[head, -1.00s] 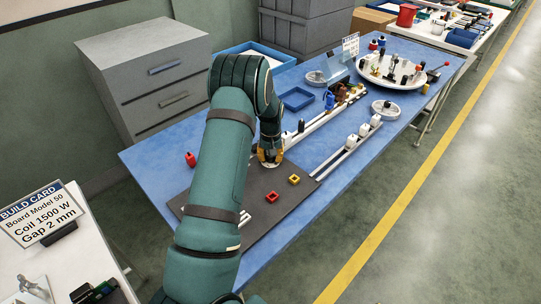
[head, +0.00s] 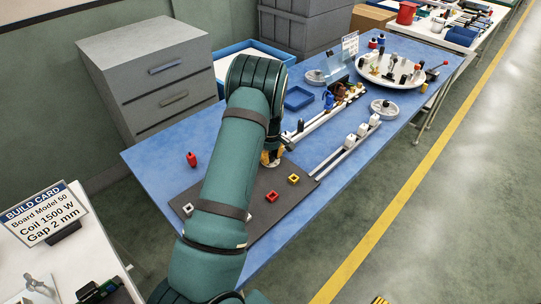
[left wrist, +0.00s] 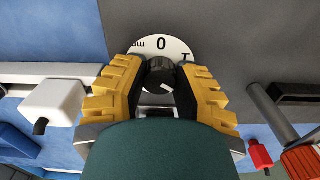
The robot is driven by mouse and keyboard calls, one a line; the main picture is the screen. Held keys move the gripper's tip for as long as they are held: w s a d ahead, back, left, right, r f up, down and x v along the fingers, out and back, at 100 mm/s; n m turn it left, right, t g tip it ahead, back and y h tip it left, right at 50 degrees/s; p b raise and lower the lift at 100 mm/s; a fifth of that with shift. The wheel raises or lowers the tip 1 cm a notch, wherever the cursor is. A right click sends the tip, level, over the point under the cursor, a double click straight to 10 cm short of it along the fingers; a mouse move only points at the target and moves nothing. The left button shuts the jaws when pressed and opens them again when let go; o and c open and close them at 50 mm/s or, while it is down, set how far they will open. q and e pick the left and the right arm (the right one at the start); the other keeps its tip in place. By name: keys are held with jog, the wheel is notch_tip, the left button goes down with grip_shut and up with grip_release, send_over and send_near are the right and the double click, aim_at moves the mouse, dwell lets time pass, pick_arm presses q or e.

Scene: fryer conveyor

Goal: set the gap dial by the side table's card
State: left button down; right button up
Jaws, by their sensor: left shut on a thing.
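The build card (head: 45,214) stands on the white side table (head: 20,285) at the lower left and reads Board Model 50, Coil 1500 W, Gap 2 mm. My left gripper (head: 270,158) is low over the blue bench, mostly hidden behind my arm. In the left wrist view its yellow fingers (left wrist: 160,90) are shut on a dark round knob (left wrist: 160,66) with a white mark. The white gap dial face (left wrist: 186,50) shows behind the knob, with "0", "mm" and part of another mark. The yellow-and-black tip of what looks like my right gripper (head: 380,300) shows at the bottom edge.
A dark mat (head: 262,212) holds small red, yellow and white square pieces. White rails (head: 345,150), a blue tray (head: 299,97) and a round turntable (head: 392,70) lie farther along the bench (head: 150,150).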

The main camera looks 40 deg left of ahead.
aim_at(271, 156)
pick_arm(q)
jog(key=shift+s+d+f, duration=0.15)
jog(key=shift+f, duration=0.05)
dwell(0.4)
jog(key=c, duration=0.6)
grip_release()
jog(key=shift+c, duration=0.2)
jog(key=shift+r, duration=0.15)
jog(key=shift+r, duration=0.25)
notch_tip(271, 156, up, 12)
jog(key=shift+f, duration=0.25)
